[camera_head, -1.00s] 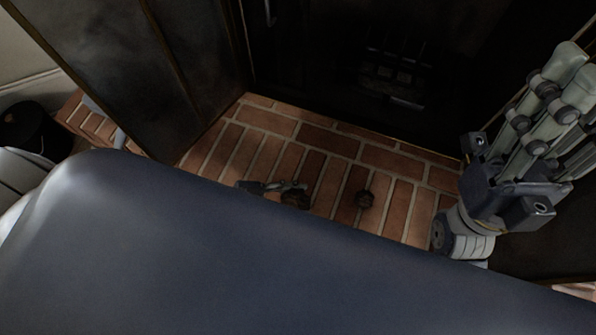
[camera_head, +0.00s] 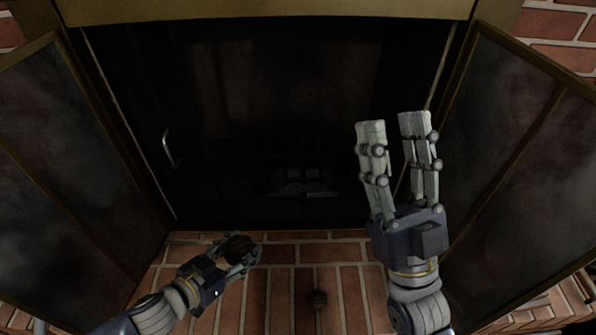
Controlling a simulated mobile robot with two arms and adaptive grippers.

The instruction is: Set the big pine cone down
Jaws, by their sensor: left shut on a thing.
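The big pine cone (camera_head: 238,248) is a dark brown lump at the front of the fireplace, left of centre. My left gripper (camera_head: 248,256) comes in from the lower left and is shut on it, with fingers around its side. I cannot tell whether the cone touches the bricks or is just above them.
The dark fireplace opening (camera_head: 270,110) is behind, with a dim grate (camera_head: 300,188) inside. Open glass doors stand at left (camera_head: 60,170) and right (camera_head: 510,150).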

